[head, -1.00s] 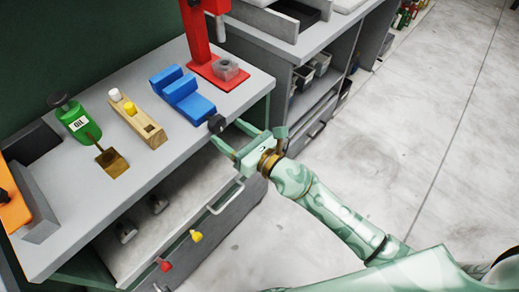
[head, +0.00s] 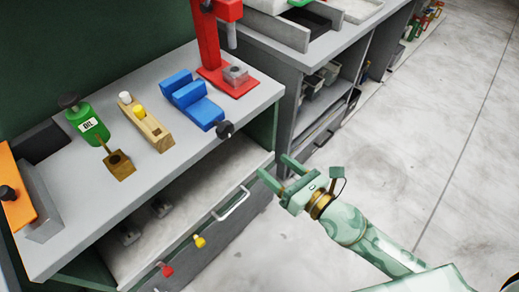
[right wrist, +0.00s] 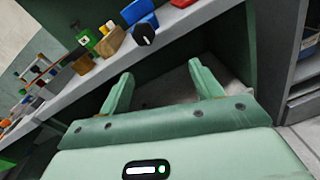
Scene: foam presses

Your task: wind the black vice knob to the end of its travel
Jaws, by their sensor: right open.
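The black vice knob (head: 225,129) sticks out from the front end of the blue vice (head: 193,100), at the front edge of the bench. In the right wrist view the knob (right wrist: 144,34) shows a pale mark on its face, with the blue vice (right wrist: 137,11) behind it. My right gripper (head: 273,166) is open and empty. It is off the bench's front edge, apart from the knob, to its lower right in the head view. In the right wrist view the knob is beyond the fingertips (right wrist: 160,70). My left gripper is not in view.
Below is an open drawer with a handle (head: 231,205). Floor to the right is clear.

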